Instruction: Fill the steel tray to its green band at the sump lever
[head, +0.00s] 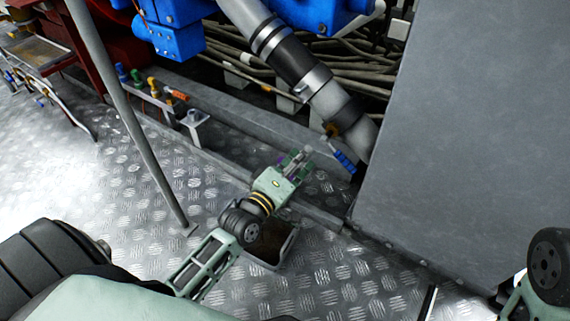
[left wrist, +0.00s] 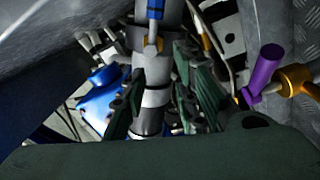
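A steel tray (head: 290,246) sits on the floor below my left wrist, partly covered by it. Its inside looks dark brown; I cannot make out a green band or the level. My left gripper (head: 299,160) is open and empty, beyond the tray. A blue-handled lever (head: 343,160) with a brass body hangs at the lower end of the large pipe, right of the gripper. In the left wrist view the blue lever (left wrist: 155,12) is ahead between the open fingers (left wrist: 152,98). A purple-handled lever (left wrist: 263,70) on a brass fitting is at the right there. No label shows which is the sump lever.
A large grey panel (head: 465,140) stands close on the right. A thin upright pole (head: 130,115) stands left of my arm. Several coloured valves (head: 153,87) line the ledge at upper left. Tread-plate floor (head: 130,190) is clear around the tray.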

